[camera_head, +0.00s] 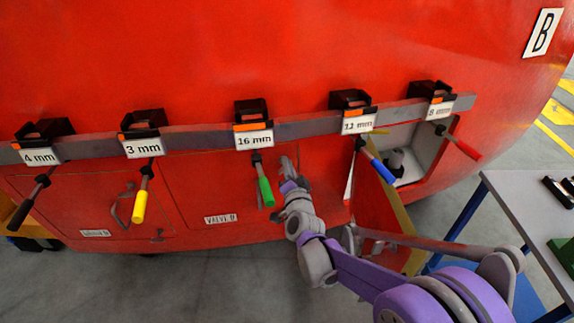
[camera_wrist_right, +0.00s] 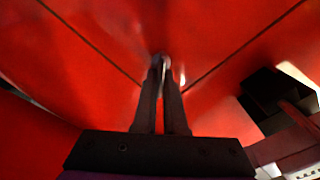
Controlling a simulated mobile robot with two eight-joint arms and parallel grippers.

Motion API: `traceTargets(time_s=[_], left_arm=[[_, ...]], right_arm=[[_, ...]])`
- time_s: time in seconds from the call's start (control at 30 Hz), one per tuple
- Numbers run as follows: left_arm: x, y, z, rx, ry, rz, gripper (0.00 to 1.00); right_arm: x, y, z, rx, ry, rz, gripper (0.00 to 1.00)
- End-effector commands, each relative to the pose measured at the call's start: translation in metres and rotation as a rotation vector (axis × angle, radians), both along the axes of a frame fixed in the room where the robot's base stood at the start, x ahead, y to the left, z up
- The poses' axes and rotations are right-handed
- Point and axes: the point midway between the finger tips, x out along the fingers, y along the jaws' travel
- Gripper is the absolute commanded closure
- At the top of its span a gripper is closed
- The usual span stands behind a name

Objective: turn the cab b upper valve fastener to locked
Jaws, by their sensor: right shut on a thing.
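The valve hatch (camera_head: 205,190) is a red panel on cab B's nose, with a "VALVE B" label (camera_head: 221,219) low on it. My right gripper (camera_head: 288,165) is at the hatch's upper right area, just right of the green-handled tool. In the right wrist view my gripper (camera_wrist_right: 163,66) has its fingers together at the corner where two panel seams meet. A small pale metallic piece, seemingly the upper valve fastener (camera_wrist_right: 165,60), shows at the fingertips. The fingers hide most of it, so its turn position cannot be read. My left gripper is out of view.
Tools hang from a grey rail (camera_head: 193,136): yellow (camera_head: 139,206), green (camera_head: 265,191), blue (camera_head: 381,172) and red (camera_head: 467,149) handles among them. An open compartment (camera_head: 410,150) with its door (camera_head: 385,225) swung out lies right. A table (camera_head: 530,205) stands far right.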

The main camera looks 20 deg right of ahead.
Motion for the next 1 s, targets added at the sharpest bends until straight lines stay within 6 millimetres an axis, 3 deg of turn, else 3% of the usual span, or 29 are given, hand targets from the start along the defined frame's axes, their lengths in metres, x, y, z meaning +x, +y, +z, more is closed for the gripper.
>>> traceTargets(time_s=[0.6, 1.0], left_arm=[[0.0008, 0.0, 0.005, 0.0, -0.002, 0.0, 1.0], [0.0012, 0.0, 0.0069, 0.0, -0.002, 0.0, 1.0]], right_arm=[[0.0, -0.0023, -0.0061, 0.533, -0.05, 0.001, 1.0], [-0.0004, -0.0022, -0.0081, 0.693, -0.065, 0.001, 1.0]])
